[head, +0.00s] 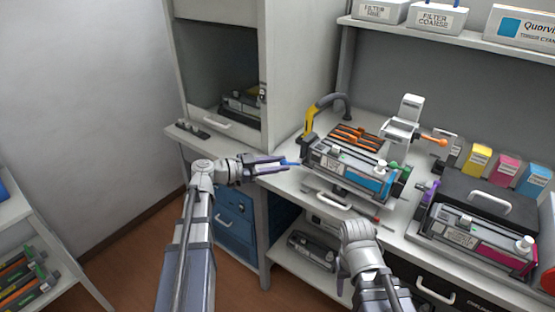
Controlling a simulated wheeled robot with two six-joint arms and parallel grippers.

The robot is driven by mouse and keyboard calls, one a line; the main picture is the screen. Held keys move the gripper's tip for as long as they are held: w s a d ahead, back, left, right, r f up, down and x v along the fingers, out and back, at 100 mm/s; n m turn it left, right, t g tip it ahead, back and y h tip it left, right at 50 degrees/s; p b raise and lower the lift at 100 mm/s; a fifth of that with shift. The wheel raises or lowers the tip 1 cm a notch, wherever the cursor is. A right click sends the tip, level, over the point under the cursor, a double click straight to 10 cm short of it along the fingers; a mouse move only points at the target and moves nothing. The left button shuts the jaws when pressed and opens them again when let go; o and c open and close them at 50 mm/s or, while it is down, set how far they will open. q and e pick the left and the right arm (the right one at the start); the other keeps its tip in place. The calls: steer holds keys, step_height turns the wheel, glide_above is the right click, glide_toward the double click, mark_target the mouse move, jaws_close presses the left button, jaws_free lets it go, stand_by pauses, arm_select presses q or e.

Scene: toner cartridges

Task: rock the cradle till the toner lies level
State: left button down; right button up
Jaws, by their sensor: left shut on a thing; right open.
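The cradle (307,158) stands on the bench in the middle of the head view. A grey toner cartridge with a cyan panel (372,184) lies in it, sloping down to the right in the picture. My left gripper (283,166) is at the cradle's left end, shut on a slim blue piece (291,163) that looks like a handle. Whether this piece joins the cradle is too small to tell. My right gripper (357,234) is below and in front of the cradle, at the bench's front edge, apart from it. Its fingertips are hidden behind the wrist. The toner inside cannot be seen.
A magenta cartridge (478,240) lies at the right, before a black case (455,190). Yellow, magenta and cyan boxes (476,160) stand behind. A yellow-grey hose (310,118) arches behind the cradle, beside an orange-and-black rack (357,135). An open cabinet (285,80) stands at the left.

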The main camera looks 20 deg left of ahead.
arm_select(q)
steer(key=r+p, duration=0.1)
steer(key=r+m+p, duration=0.1)
steer(key=p, duration=0.1)
steer(key=shift+s+d+r+y, duration=0.1)
steer(key=shift+d+r+y, duration=0.2)
steer(key=shift+d+y, duration=0.1)
arm_select(e)
step_height(320, 180, up, 4)
steer(key=shift+r, duration=0.1)
arm_select(q)
steer(key=c, duration=0.6)
jaws_free()
steer(key=shift+a, duration=0.1)
steer(key=shift+p+v, duration=0.7)
steer(key=shift+v, duration=3.2)
arm_select(e)
steer(key=shift+r, duration=0.75)
